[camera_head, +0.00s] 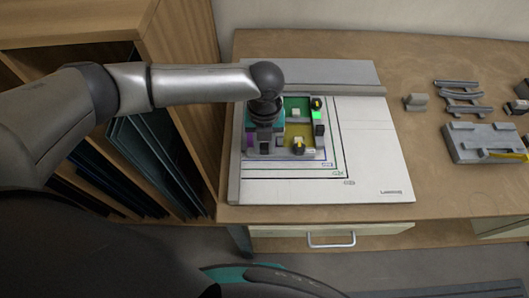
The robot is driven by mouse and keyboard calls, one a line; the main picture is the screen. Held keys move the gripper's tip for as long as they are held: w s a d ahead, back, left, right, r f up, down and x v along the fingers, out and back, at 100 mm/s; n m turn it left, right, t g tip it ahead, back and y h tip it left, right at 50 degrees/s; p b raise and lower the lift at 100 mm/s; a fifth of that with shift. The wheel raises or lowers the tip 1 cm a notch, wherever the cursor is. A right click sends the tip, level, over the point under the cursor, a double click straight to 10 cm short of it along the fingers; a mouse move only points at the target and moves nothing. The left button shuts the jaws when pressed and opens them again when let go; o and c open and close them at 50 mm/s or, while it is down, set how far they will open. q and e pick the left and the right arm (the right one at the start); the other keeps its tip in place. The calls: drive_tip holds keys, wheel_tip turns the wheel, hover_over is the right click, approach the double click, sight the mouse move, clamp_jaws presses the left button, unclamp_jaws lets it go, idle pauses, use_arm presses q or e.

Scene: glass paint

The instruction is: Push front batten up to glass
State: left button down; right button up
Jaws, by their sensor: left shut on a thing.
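The coloured glass panel (297,131) lies on a white board (370,165), with teal, green, yellow and purple areas. The front batten (309,154) is a thin grey strip along the panel's front side, over dark guide lines. Whether it touches the glass is too small to tell. My left gripper (265,146) points down at the panel's front left and is shut on the front batten; its fingertips are small and partly hidden by its own body. It hides the panel's left part.
A grey bar (330,88) runs along the board's back edge, and a strip (235,165) along its left. Small black-and-yellow pieces (299,147) sit on the panel. Grey racks (460,98) and a tray (480,143) stand at the right. The board's right side is clear.

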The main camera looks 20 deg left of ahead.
use_arm(q)
drive_tip(key=shift+w+a, duration=0.1)
drive_tip(key=shift+w, duration=0.05)
drive_tip(key=c, duration=1)
unclamp_jaws()
drive_tip(key=o, duration=0.3)
wheel_tip(320, 180, up, 15)
drive_tip(key=shift+r+p, duration=0.15)
drive_tip(key=shift+p, duration=0.3)
